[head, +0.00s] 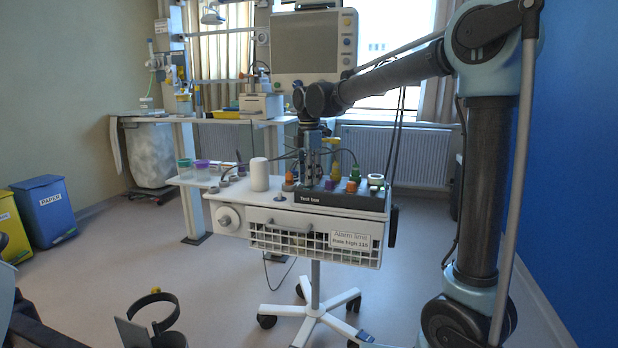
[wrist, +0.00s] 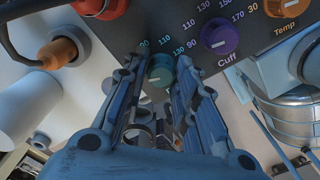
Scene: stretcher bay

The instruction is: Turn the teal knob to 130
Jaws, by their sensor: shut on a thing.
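The teal knob (wrist: 160,72) shows in the wrist view between the tips of my gripper (wrist: 158,85). The jaws are closed in on it from both sides. Scale numbers 90, 110 and 130 are printed around it. I cannot read its setting surely. In the head view my gripper (head: 311,170) points down at the dark test box (head: 315,199) on the white cart. The knob is hidden there behind the fingers.
A purple Cuff knob (wrist: 219,36) sits close beside the gripper, with an orange Temp knob (wrist: 290,6) beyond it and a red knob (wrist: 100,6) on the other side. A white cylinder (head: 260,174) stands left on the cart (head: 238,191). Cables hang nearby.

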